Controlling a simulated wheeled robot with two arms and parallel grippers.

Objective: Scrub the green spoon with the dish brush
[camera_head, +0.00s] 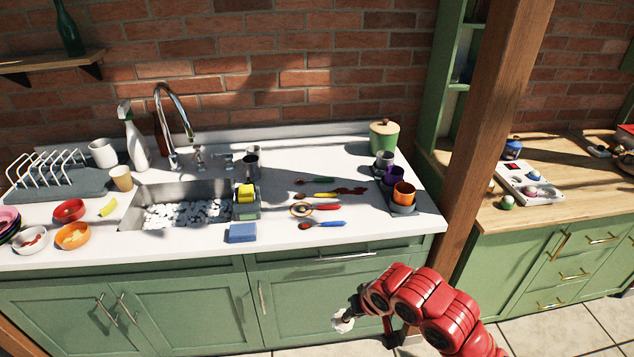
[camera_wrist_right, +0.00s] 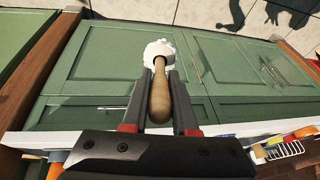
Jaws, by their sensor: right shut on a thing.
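The green spoon (camera_head: 322,181) lies on the white counter right of the sink, the farthest back of a group of spoons. Its bowl end looks dark reddish-brown. My right gripper (camera_head: 353,314) is in front of the cabinet doors, below the counter's front edge and apart from the spoon. It is shut on the dish brush, whose white head (camera_head: 342,323) shows at the gripper's tip. In the right wrist view the brush's wooden handle (camera_wrist_right: 159,98) sits between the fingers, with the white head beyond them. My left gripper is out of view.
Spoons with yellow (camera_head: 326,195), red (camera_head: 327,207) and blue (camera_head: 333,223) handles lie in front of the green one. A dark red smear (camera_head: 350,190) is beside them. A blue sponge (camera_head: 242,233) is near the front edge; cups (camera_head: 403,192) stand to the right.

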